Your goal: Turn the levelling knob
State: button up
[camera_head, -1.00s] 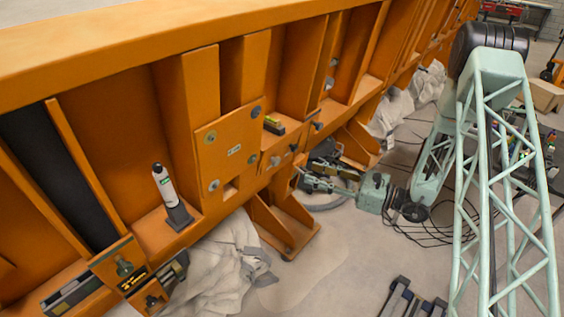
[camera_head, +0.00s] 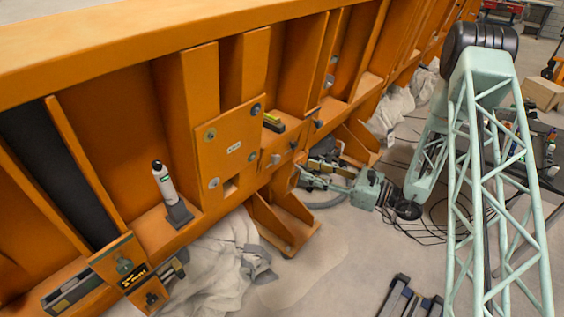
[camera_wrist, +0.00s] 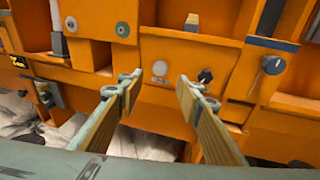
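No knob is labelled as the levelling knob that I can read. A small black knob (camera_wrist: 205,76) sits on the orange panel in the wrist view, to the right of a pale round disc (camera_wrist: 160,68). The black knob (camera_head: 293,146) also shows in the head view. My gripper (camera_wrist: 160,80) is open and empty, its two wood-faced fingers spread below the disc. The black knob lies just above and right of the right fingertip, and I see no contact. In the head view my gripper (camera_head: 300,177) is near the lower frame and partly hard to make out.
A larger dark round knob (camera_wrist: 273,64) is farther right. A white cylinder (camera_head: 164,183) stands in a holder on the left. Orange ribs and an orange foot (camera_head: 290,228) surround the area.

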aim_at(278, 160)
jog(key=shift+b+x, duration=0.4)
jog(key=shift+x, duration=5.6)
jog(key=shift+c, duration=0.9)
jog(key=c, duration=0.6)
